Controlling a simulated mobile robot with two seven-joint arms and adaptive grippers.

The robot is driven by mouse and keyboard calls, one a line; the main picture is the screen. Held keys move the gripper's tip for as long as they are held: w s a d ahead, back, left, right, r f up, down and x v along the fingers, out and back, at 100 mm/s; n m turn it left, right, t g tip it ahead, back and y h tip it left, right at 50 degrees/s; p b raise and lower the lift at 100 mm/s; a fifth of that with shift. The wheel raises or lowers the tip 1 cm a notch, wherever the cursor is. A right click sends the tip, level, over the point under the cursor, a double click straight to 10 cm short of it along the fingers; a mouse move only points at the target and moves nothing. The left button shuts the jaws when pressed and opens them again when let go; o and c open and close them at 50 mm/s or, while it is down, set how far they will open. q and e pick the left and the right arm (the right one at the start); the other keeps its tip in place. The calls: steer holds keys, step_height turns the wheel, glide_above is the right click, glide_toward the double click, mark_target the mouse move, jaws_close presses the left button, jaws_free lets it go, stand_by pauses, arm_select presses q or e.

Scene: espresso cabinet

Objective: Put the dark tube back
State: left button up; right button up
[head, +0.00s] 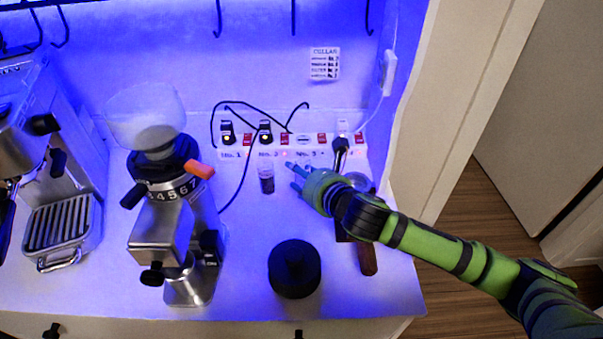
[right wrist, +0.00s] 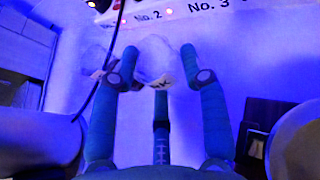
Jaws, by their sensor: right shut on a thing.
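A clear tube with dark contents in its lower part (head: 266,178) stands upright on the counter below the power strip, in the head view. My right gripper (head: 297,178) is just to the right of it, low over the counter below the No. 3 mark. In the right wrist view my right gripper (right wrist: 159,60) is shut on a pale see-through thing (right wrist: 155,68), with a white tag with dark lettering (right wrist: 190,82) by it. The fingers hide much of it in the head view, so I cannot tell its contents. My left gripper is not in view.
A power strip (head: 345,153) with red switches and plugs runs along the back. A grinder (head: 165,235) stands left, an espresso machine (head: 62,225) at far left. A round black container (head: 294,268) stands in front. A brown-handled tool (head: 368,258) lies under my arm.

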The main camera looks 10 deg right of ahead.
steer(key=shift+f, duration=0.15)
steer(key=o, duration=1.1)
steer(key=shift+o, duration=0.2)
steer(key=shift+r, duration=0.25)
steer(key=v, duration=1.2)
